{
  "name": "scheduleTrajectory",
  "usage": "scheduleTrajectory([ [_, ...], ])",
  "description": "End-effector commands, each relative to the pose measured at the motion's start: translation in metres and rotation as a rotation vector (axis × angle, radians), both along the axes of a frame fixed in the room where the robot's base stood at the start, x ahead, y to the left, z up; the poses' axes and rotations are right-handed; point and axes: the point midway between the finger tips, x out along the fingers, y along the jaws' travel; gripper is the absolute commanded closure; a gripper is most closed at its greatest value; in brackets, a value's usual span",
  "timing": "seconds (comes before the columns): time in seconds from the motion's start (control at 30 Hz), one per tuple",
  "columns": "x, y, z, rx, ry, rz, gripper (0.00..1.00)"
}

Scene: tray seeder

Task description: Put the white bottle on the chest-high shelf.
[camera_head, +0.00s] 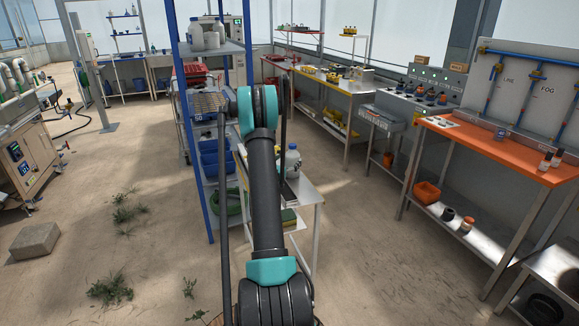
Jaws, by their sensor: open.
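A white bottle with a blue cap (293,162) stands on a small steel table (306,190), just right of my arm, which partly hides it. The blue-framed shelf rack (198,185) stands left of my arm. Its top shelf (188,52) holds several pale bottles (196,35). Lower shelves hold a grey ridged item (207,104), blue bins (211,158) and a green coiled item. My arm reaches forward up the middle and covers part of the rack and table. My gripper does not show; the far end of the arm hides that area.
An orange-topped bench (487,146) stands at the right, with an orange bin and small jars on its lower shelf. A yellow-edged bench (330,84) is farther back. A concrete block (35,241) lies on the left floor. Open floor lies left and right of my arm.

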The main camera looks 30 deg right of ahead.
Motion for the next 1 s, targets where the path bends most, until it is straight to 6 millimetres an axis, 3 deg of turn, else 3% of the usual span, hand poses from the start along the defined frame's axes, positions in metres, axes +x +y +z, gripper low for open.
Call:
scheduleTrajectory([
  [0.53,0.037,-0.048,-0.001,-0.003,0.004,0.003,0.14],
  [0.77,0.039,-0.052,-0.001,-0.003,0.004,0.004,0.14],
  [1.0,0.039,-0.051,-0.001,-0.003,0.004,0.004,0.4],
])
